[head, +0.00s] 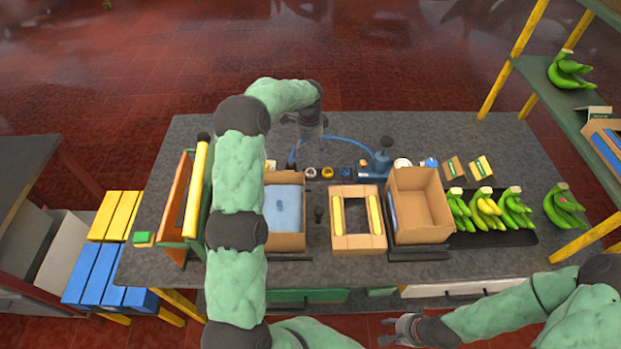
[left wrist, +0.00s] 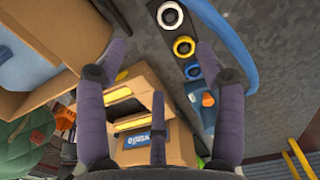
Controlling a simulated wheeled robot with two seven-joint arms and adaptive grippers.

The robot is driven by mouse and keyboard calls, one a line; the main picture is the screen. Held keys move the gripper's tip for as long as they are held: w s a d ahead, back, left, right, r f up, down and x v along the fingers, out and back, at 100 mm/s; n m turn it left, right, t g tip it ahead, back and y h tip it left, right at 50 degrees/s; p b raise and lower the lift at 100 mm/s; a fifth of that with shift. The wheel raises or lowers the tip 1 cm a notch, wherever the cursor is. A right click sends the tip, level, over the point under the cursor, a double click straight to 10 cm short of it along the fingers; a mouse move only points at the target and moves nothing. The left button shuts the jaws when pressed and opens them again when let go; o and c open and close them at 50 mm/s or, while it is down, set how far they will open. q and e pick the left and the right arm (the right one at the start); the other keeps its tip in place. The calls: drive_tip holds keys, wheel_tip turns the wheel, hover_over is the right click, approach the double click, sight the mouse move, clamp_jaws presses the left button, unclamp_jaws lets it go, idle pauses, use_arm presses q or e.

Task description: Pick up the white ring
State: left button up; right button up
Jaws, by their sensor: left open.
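The white ring (head: 311,177) lies on a dark strip at the back of the grey workbench, left of a yellow ring (head: 328,177) and a blue ring (head: 345,177). In the left wrist view the white ring (left wrist: 170,26) is at the top, above the yellow ring (left wrist: 184,56) and the blue ring (left wrist: 192,80). My left gripper (head: 309,135) is above the back of the bench, near the white ring. Its fingers (left wrist: 162,60) are spread and empty in the left wrist view, with the ring beyond the tips. My right gripper (head: 392,329) is in front of the bench, fingers apparently apart and empty.
Cardboard boxes (head: 420,236) stand along the front middle of the bench. A blue hose (head: 345,139) curves behind the rings to a blue pump-like device (head: 381,163). Green bananas (head: 514,207) are at the right.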

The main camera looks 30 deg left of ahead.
use_arm(q)
wheel_tip(320, 180, down, 3)
drive_tip(key=b, duration=0.2)
hover_over(312, 172)
drive_tip(key=f, duration=0.5)
drive_tip(key=shift+s+a, duration=0.3)
drive_tip(key=shift+s, duration=0.1)
drive_tip(key=f, duration=0.2)
drive_tip(key=w+f, duration=0.1)
drive_tip(key=f, duration=0.1)
drive_tip(key=shift+d+f, duration=0.1)
drive_tip(key=shift+d, duration=0.1)
drive_tip(key=shift+f, duration=0.55)
drive_tip(key=c, duration=0.9)
use_arm(e)
drive_tip(key=f, duration=0.3)
drive_tip(key=shift+w+a+f, duration=0.25)
drive_tip(key=shift+w+f, duration=0.05)
drive_tip(key=shift+w, duration=0.05)
